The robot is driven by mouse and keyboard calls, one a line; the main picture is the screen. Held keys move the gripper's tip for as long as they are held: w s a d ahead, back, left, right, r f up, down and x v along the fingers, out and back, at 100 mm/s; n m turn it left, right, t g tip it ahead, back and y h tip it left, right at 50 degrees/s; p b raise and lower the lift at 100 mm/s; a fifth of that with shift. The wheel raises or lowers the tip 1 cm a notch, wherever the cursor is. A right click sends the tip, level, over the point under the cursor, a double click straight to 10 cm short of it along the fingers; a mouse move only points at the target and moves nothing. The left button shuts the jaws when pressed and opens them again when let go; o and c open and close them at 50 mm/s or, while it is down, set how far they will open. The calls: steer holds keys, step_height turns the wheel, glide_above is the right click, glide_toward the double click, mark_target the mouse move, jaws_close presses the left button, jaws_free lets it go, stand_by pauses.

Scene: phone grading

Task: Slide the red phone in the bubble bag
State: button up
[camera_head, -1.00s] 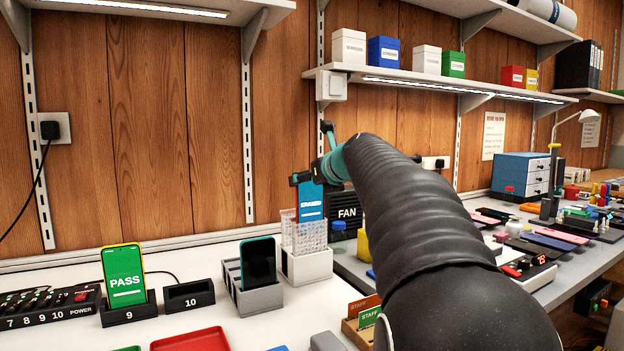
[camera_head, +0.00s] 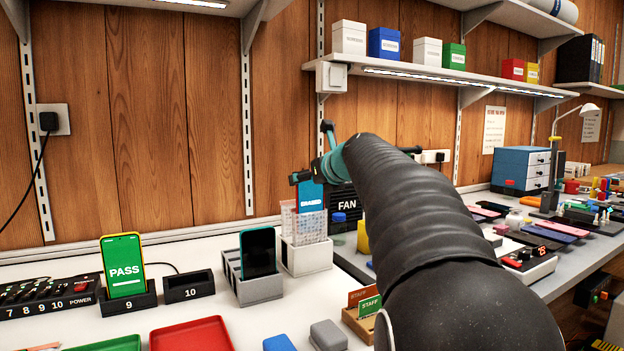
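My gripper (camera_head: 303,178) is above the white bag stand (camera_head: 306,260) at the back of the bench. It is shut on the top of an upright phone (camera_head: 311,191) with a blue screen reading ERASED.
A grey rack with a dark phone (camera_head: 258,252) stands just left of the bag stand. A PASS phone (camera_head: 123,265) sits in dock 9, beside empty dock 10 (camera_head: 189,290). The black FAN box (camera_head: 346,204) is behind right. Red tray (camera_head: 190,335) lies in front.

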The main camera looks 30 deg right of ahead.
mark_target(311, 197)
steer(key=shift+f, duration=0.2)
steer(key=shift+f+b, duration=1.55)
steer(key=shift+f, duration=0.65)
steer(key=o, duration=1.7)
steer(key=shift+r+p, duration=3.5)
